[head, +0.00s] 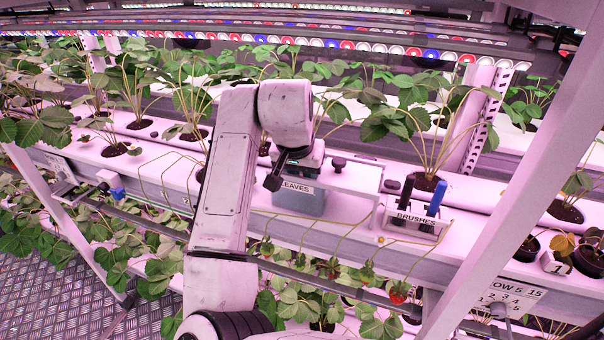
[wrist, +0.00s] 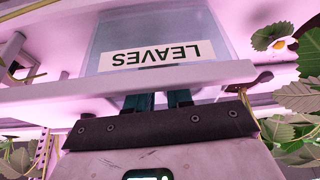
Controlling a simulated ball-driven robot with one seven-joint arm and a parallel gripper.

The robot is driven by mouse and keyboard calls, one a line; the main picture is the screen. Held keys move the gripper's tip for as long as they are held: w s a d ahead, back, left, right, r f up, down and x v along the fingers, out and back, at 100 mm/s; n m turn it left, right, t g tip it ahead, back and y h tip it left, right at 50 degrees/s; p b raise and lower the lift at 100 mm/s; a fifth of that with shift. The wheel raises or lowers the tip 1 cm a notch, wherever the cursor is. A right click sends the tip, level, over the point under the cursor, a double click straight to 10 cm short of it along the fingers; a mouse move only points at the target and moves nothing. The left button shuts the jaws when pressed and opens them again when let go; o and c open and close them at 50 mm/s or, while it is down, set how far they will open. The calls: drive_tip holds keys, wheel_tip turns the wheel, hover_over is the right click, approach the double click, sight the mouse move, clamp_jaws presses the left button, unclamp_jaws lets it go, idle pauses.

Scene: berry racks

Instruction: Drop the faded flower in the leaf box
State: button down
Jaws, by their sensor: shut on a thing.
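The leaf box (head: 312,205) is a translucent bluish container with a white LEAVES label, standing at the rack beside my arm in the head view. In the wrist view the box (wrist: 215,30) is straight ahead, its label upside down. My gripper (wrist: 158,101) has two dark teal fingers pointing towards the box, with a pale bar crossing in front of their ends. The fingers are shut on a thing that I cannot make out. In the head view my wrist is close above the box and hides part of it. I cannot pick out the faded flower in either view.
A BRUSHES holder (head: 415,222) with blue and black handles stands right of the box. Strawberry plants stand in the white gutters, and red berries (head: 398,293) hang on stems below. A slanted rack post (head: 520,170) blocks the right side. Leaves (wrist: 300,95) are close at right in the wrist view.

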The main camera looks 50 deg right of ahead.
drive_tip(key=shift+f, duration=0.6)
drive_tip(key=c, duration=1)
unclamp_jaws()
drive_tip(key=shift+r, duration=0.1)
drive_tip(key=shift+r, duration=0.25)
drive_tip(key=b+v, duration=0.1)
drive_tip(key=v, duration=1.1)
drive_tip(key=shift+r, duration=0.35)
